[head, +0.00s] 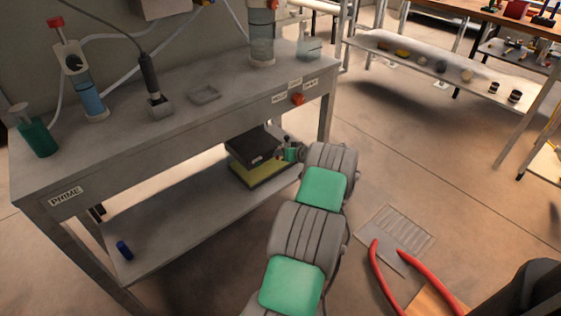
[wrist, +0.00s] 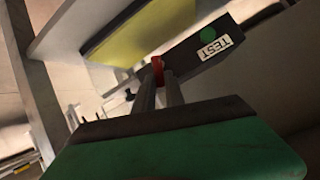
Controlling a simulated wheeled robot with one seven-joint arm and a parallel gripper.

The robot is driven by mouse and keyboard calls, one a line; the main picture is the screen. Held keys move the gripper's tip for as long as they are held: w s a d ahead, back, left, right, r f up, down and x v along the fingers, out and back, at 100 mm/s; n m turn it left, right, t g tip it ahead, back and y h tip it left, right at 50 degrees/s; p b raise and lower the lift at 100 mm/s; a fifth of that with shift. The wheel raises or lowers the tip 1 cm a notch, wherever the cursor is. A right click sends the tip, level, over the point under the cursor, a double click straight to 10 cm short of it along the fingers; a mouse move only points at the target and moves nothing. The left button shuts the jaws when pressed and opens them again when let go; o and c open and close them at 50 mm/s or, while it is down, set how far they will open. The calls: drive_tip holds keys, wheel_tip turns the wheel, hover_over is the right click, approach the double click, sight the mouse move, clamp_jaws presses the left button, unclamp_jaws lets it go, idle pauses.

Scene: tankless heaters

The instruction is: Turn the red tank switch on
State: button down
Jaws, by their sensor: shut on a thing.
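A small red switch (wrist: 158,66) shows in the wrist view on the face of a black box (wrist: 190,52), near a white TEST label (wrist: 214,48) and a green round button (wrist: 208,34). My gripper (wrist: 158,80) is shut on the red switch, with its two fingers close together on either side of it. In the head view the black box (head: 254,142) sits on a yellow block (head: 262,174) on the lower shelf. My gripper (head: 284,154) is at its right end; the switch is hidden there. I cannot tell the switch's position.
The grey bench top (head: 190,110) is above the box, with a red knob (head: 297,99) on its front edge. Red-handled pliers (head: 378,272) show at the lower right.

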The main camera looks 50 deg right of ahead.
drive_tip(key=shift+d+f+m+y+b, duration=0.15)
drive_tip(key=shift+d+m+y+b, duration=0.3)
drive_tip(key=shift+b, duration=0.75)
drive_tip(key=c, duration=1.4)
unclamp_jaws()
drive_tip(key=shift+a, duration=0.1)
drive_tip(key=shift+s, duration=0.1)
drive_tip(key=d+p+v, duration=0.1)
drive_tip(key=p+v, duration=0.1)
drive_tip(key=v, duration=0.5)
drive_tip(key=shift+s+a, duration=0.4)
drive_tip(key=shift+a, duration=0.05)
